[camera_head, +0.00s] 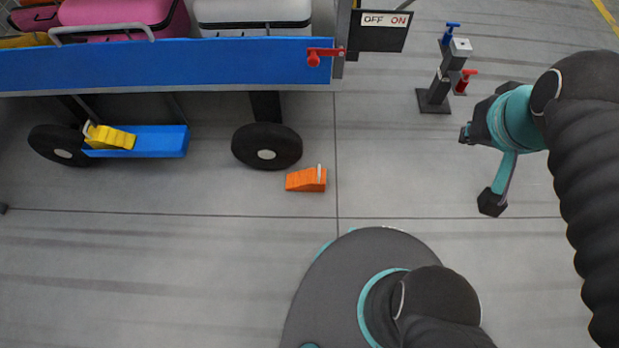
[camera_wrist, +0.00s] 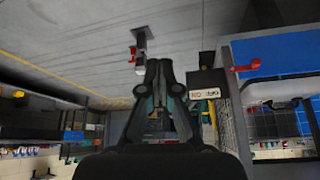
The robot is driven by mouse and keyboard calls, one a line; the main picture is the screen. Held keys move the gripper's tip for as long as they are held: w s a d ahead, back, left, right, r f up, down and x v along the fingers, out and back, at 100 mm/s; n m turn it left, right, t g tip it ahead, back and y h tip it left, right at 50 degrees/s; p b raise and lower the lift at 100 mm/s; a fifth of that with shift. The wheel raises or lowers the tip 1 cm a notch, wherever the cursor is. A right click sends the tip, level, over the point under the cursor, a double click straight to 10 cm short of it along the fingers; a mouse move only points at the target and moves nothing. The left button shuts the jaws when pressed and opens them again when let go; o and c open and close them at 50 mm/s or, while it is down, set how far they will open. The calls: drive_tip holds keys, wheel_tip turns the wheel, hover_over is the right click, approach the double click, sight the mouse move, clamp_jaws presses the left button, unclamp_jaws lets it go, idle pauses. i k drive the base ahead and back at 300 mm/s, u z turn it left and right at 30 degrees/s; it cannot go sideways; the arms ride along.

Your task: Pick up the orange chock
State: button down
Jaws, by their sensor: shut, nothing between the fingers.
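The orange chock (camera_head: 305,180) is a ribbed wedge with a pale upright handle at its right end. It lies on the grey floor just right of the cart's front wheel, apart from it. My gripper (camera_head: 465,135) is in the air at the right in the head view, well away from the chock. In the wrist view my gripper (camera_wrist: 157,65) shows with its fingers shut and nothing between them. The chock does not show in the wrist view.
A blue cart (camera_head: 180,65) carries suitcases. Its black wheel (camera_head: 267,146) stands beside the chock. A blue tray (camera_head: 160,142) holds a yellow chock (camera_head: 108,137). A grey post (camera_head: 438,90) with blue and red handles stands near my gripper. The floor right of the chock is clear.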

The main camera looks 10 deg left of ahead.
sight(313, 180)
drive_tip(key=z, duration=2.85)
drive_tip(key=k, duration=2.4)
drive_tip(key=u, duration=2.05)
